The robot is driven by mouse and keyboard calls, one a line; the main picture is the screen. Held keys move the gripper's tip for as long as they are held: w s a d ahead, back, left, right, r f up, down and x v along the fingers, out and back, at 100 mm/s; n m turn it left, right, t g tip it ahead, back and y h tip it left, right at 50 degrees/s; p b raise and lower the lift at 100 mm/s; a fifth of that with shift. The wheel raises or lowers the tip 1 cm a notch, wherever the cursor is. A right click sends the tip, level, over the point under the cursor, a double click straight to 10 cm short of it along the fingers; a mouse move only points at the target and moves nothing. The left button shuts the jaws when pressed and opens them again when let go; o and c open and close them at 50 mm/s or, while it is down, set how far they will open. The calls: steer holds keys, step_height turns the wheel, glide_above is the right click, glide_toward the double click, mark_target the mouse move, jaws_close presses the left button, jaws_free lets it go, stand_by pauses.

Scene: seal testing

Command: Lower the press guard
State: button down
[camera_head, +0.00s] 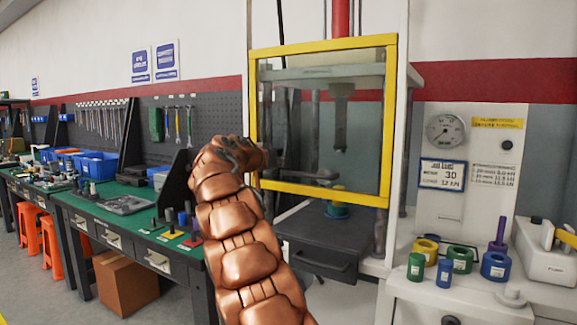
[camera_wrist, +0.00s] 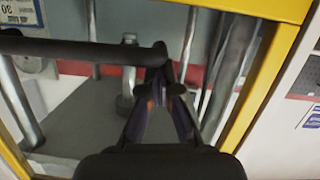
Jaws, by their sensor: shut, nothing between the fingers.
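The press guard (camera_head: 323,192) is a clear panel in a yellow frame on the front of the press. Its lower bar hangs above the dark press bed, with a gap below. A dark bar handle (camera_head: 312,174) runs across the guard just above this lower bar. My gripper (camera_wrist: 160,82) is shut and empty. In the wrist view its fingertips overlap the end of the black handle (camera_wrist: 80,52); I cannot tell whether they touch it.
A green workbench (camera_head: 115,208) with tools and blue bins stands at the left. A cardboard box (camera_head: 125,282) sits under it. At the right, a white counter holds several coloured rings, including a blue one (camera_head: 495,265), below a gauge panel (camera_head: 445,130).

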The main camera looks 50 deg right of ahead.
step_height(320, 180, down, 12)
steer(key=b, duration=1.1)
steer(key=shift+f, duration=0.35)
steer(key=r+p, duration=0.2)
steer(key=r, duration=0.1)
steer(key=r+p, duration=0.1)
steer(key=r, duration=0.1)
steer(key=shift+w+a+r, duration=0.1)
steer(key=shift+w+r, duration=0.05)
steer(key=shift+w, duration=0.1)
steer(key=shift+a, duration=0.4)
glide_toward(286, 187)
steer(key=a, duration=0.3)
steer(key=shift+s+a+r, duration=0.15)
steer(key=shift+s+r, duration=0.2)
